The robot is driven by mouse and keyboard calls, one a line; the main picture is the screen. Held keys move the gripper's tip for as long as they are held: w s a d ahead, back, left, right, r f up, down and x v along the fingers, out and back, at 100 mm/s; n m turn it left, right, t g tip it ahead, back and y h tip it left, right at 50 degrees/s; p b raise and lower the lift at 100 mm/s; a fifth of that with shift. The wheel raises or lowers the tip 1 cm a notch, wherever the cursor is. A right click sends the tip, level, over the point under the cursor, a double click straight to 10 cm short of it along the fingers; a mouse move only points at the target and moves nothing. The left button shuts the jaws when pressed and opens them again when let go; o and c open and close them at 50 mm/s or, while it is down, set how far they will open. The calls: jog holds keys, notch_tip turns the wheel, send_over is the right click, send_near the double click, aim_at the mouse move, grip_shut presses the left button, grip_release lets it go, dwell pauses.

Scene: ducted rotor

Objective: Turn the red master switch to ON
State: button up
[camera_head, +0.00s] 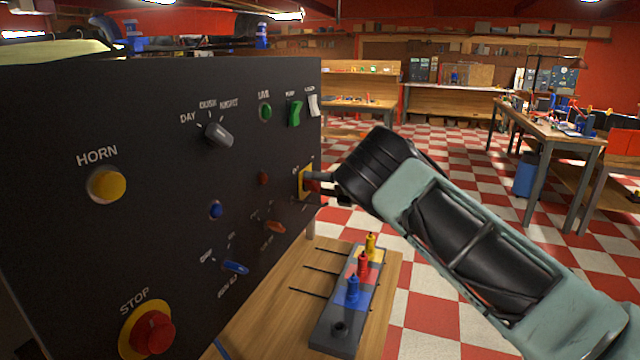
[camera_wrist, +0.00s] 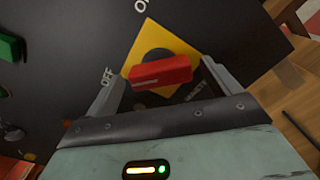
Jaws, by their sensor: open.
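The red master switch (camera_wrist: 162,72) is a red bar handle on a yellow square plate (camera_wrist: 150,38) with a dark round centre. In the wrist view the bar's pale-marked end points toward the OFF label on the left; an ON label shows at the top edge. My gripper (camera_wrist: 163,76) is open, with one finger beyond each end of the bar. Gaps seem to show on both sides; I cannot tell whether either finger touches it. In the head view my gripper (camera_head: 325,186) is at the yellow plate (camera_head: 304,183) near the panel's right edge, largely hiding the switch.
The dark panel (camera_head: 60,250) also carries a yellow HORN button (camera_head: 107,184), a red STOP button (camera_head: 153,332), a grey selector knob (camera_head: 217,134) and green and white rockers.

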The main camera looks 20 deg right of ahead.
jog(key=c, duration=1)
jog(key=shift+m, duration=0.4)
jog(key=m+b, duration=0.1)
jog(key=m, duration=0.1)
jog(key=shift+m+b, duration=0.3)
jog(key=shift+m, duration=0.1)
jog(key=m+b, duration=0.1)
jog(key=m, duration=0.4)
jog(key=shift+m, duration=0.3)
jog(key=m, duration=0.4)
jog(key=shift+d, duration=0.1)
jog(key=m, duration=0.4)
jog(key=shift+m+p, duration=0.3)
jog(key=shift+p, duration=0.05)
jog(key=shift+o, duration=0.2)
jog(key=shift+f, duration=0.1)
